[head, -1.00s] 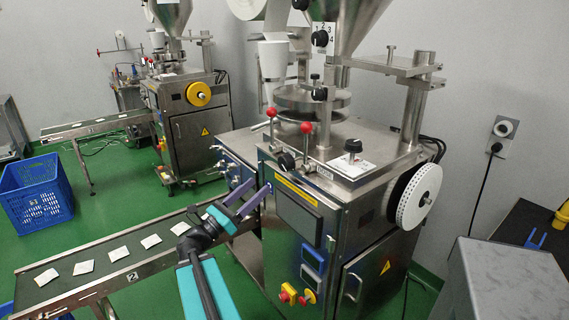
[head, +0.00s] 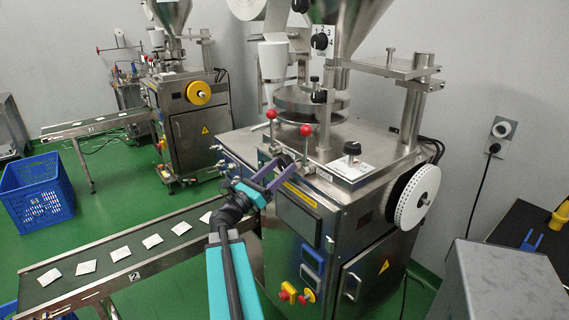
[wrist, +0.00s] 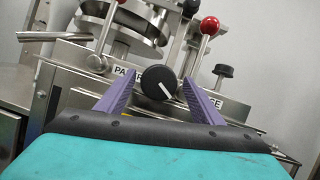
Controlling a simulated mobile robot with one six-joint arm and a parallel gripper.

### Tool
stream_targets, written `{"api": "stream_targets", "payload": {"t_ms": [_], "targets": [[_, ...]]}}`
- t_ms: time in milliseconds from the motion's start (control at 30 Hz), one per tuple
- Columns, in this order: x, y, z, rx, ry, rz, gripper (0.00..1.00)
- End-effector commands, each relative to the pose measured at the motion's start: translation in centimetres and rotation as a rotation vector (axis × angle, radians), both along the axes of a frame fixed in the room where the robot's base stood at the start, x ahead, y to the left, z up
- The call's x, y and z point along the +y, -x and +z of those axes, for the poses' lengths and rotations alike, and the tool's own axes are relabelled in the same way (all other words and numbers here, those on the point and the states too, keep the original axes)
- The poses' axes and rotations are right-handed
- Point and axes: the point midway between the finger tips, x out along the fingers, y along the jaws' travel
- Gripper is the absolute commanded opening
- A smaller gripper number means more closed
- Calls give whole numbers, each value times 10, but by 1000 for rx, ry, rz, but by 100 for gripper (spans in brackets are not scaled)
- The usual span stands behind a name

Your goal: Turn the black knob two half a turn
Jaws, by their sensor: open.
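A round black knob (wrist: 158,82) with a white pointer line faces me on the machine front in the wrist view. The line slants down to the right. A partly covered label lies behind it. My gripper (head: 280,174) is open, its two purple fingers pointing at this knob, one on each side. I cannot tell if they touch it. In the head view the knob (head: 287,159) is partly hidden by the fingers. Other black knobs are a dial (head: 320,42) with numbers on the hopper and an upright knob (head: 352,148) on a labelled plate. No number is readable on the knob between my fingers.
Two red ball levers (head: 306,130) stand just above the knob. A white reel (head: 417,196) is on the machine's right side. A conveyor (head: 130,255) with several teabags runs to the left. A grey box (head: 505,280) stands at the right front.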

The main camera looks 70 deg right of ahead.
Motion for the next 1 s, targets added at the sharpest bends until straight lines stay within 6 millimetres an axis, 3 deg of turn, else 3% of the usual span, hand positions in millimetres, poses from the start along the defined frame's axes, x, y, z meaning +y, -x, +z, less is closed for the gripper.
{"api": "stream_targets", "payload": {"t_ms": [200,567,800,1000], "targets": [[-15,8,7,0,0,-1,61],[-17,9,8,0,0,0,61],[-16,9,8,0,0,-1,22],[-16,9,7,-4,3,-1,20]]}}
